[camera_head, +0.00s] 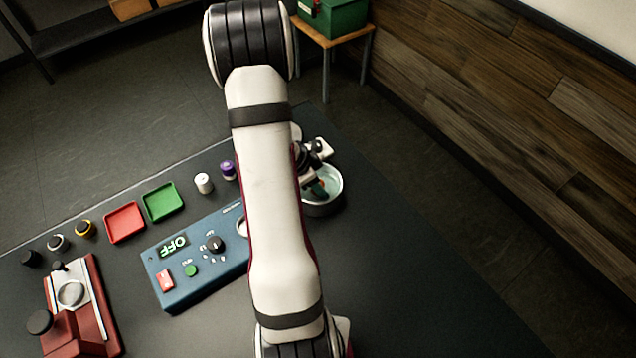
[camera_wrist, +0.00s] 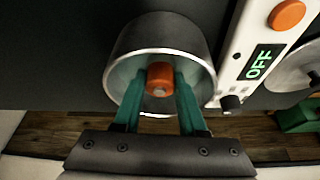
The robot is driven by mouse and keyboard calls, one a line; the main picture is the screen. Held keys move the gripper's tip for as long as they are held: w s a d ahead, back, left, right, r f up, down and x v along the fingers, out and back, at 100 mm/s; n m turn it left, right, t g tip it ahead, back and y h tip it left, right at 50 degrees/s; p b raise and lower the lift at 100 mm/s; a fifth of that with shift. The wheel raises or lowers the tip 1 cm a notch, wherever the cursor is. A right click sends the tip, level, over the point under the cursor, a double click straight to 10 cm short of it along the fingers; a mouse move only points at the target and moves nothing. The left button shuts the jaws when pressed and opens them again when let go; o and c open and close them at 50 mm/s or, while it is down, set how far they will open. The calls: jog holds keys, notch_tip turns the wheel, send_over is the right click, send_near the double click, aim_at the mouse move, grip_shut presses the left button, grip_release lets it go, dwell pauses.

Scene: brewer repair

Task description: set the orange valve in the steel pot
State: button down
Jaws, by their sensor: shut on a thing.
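The steel pot (camera_head: 338,203) stands on the dark table just right of my arm in the head view. Its round rim and inner wall also show in the wrist view (camera_wrist: 207,75). The orange valve (camera_wrist: 160,75) is held between the two teal fingers of my gripper (camera_wrist: 160,88), within the pot's rim as seen from the wrist. In the head view my gripper (camera_head: 318,187) reaches down into the pot opening, with a small orange spot of the valve between its fingers. Whether the valve touches the pot's floor cannot be told.
A blue control box (camera_head: 195,255) with an OFF display lies left of my arm. Red (camera_head: 124,222) and green (camera_head: 161,202) trays, and white (camera_head: 203,183) and purple (camera_head: 228,169) small parts, stand behind it. The table right of the pot is clear.

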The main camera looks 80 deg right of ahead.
jog(key=shift+f, duration=0.1)
jog(key=shift+c, duration=1.9)
grip_release()
jog(key=o, duration=0.4)
notch_tip(320, 180, up, 12)
jog(key=shift+r, duration=0.1)
